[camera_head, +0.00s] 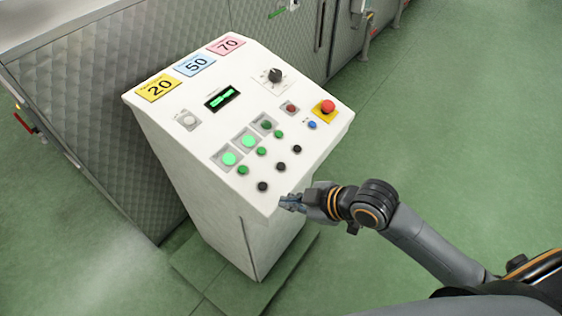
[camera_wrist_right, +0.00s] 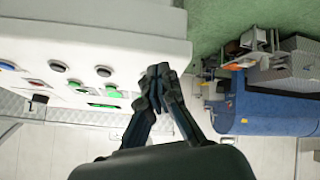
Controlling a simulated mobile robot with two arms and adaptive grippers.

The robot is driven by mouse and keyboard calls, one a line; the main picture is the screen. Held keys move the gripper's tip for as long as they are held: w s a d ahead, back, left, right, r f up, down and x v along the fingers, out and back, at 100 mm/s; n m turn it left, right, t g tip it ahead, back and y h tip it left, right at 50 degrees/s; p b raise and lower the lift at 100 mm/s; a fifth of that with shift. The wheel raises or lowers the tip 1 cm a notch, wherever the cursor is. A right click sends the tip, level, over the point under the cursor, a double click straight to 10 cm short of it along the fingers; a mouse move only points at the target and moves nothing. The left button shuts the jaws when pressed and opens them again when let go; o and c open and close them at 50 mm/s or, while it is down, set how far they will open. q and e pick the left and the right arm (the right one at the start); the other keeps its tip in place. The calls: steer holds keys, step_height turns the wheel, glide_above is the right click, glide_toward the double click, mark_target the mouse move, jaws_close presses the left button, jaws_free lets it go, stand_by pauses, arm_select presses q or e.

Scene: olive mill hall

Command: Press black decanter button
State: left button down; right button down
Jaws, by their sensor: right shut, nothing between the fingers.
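Several small round buttons sit on the sloped white control panel (camera_head: 215,105). Three are black: a front one (camera_head: 263,186), a middle one (camera_head: 281,166) and a rear one (camera_head: 297,149). Their labels are too small to read, so I cannot tell which is the decanter's. My right gripper (camera_head: 290,203) is shut and empty at the panel's front edge, just right of the front black button and apart from it. In the right wrist view, the shut fingertips (camera_wrist_right: 160,75) lie beside the panel edge, with two black buttons (camera_wrist_right: 57,66) (camera_wrist_right: 103,71) to their left. My left gripper is not in view.
Green buttons (camera_head: 243,170) run beside the black row. A red mushroom button on yellow (camera_head: 327,107), a blue button (camera_head: 312,125), a dark knob (camera_head: 275,75) and a display (camera_head: 221,98) are also on the panel. Green floor (camera_head: 450,120) is clear to the right.

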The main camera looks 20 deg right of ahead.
steer(key=w+r+n+y, duration=0.2)
steer(key=w+r+n, duration=0.1)
steer(key=w+r, duration=0.1)
step_height(320, 180, up, 7)
steer(key=n+t, duration=0.1)
steer(key=n, duration=0.2)
glide_above(281, 166)
steer(key=s+d, duration=0.3)
steer(key=s, duration=0.1)
steer(key=shift+w+f+y, duration=0.2)
steer(key=shift+w+y, duration=0.05)
steer(key=shift+y, duration=0.15)
steer(key=f+b, duration=0.2)
steer(key=w+f+b, duration=0.1)
steer(key=f, duration=0.2)
steer(key=a+f+b, duration=0.1)
steer(key=f+b, duration=0.1)
steer(key=shift+w+a+f+b, duration=0.1)
steer(key=shift+w+f+b, duration=0.05)
steer(key=shift+w+b, duration=0.25)
steer(key=shift+w+a+f+b, duration=0.2)
steer(key=shift+f+b, duration=0.15)
steer(key=shift+f, duration=0.3)
steer(key=shift+f, duration=0.1)
steer(key=shift+f, duration=0.25)
